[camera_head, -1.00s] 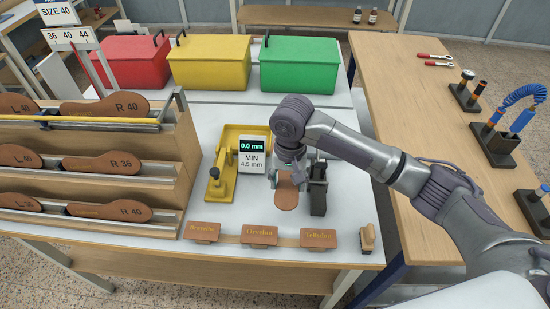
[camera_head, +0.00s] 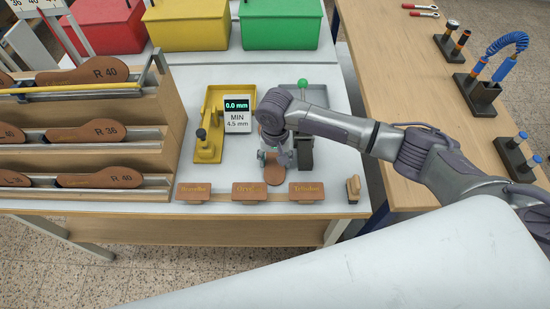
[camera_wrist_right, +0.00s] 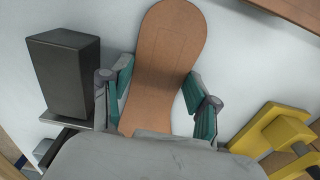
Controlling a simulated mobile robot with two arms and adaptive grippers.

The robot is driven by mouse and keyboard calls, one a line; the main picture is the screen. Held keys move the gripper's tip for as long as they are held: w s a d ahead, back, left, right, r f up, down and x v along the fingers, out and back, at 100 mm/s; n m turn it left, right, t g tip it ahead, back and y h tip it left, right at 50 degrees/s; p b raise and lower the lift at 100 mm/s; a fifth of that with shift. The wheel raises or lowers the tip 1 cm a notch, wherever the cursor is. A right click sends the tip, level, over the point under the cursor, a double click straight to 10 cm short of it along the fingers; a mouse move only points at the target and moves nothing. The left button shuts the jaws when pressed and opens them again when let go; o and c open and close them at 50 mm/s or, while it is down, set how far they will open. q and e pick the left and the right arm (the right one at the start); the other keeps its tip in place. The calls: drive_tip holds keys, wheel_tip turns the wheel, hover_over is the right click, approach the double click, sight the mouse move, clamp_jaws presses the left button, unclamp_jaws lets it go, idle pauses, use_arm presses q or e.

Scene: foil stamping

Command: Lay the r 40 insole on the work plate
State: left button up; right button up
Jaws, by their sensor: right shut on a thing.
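My right gripper (camera_head: 275,153) is between the yellow thickness gauge and the dark upright block of the press. It is shut on a brown insole (camera_head: 273,172), with one finger along each side of it. The insole also shows in the right wrist view (camera_wrist_right: 170,50), lying over the white surface, with a faint rectangle on its face. I cannot tell whether it touches what is below. No size mark can be read on it. The work plate cannot be made out; my gripper and arm cover part of the press area. My left gripper is not in view.
The yellow gauge (camera_head: 207,148) and its 0.0 mm display (camera_head: 237,115) stand left of my gripper. The dark block (camera_head: 305,153) stands close on its right. Several labelled stamps (camera_head: 257,193) line the front edge. A wooden rack (camera_head: 150,105) of insoles stands left.

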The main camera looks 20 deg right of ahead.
drive_tip(key=o, duration=1.1)
drive_tip(key=shift+f, duration=0.1)
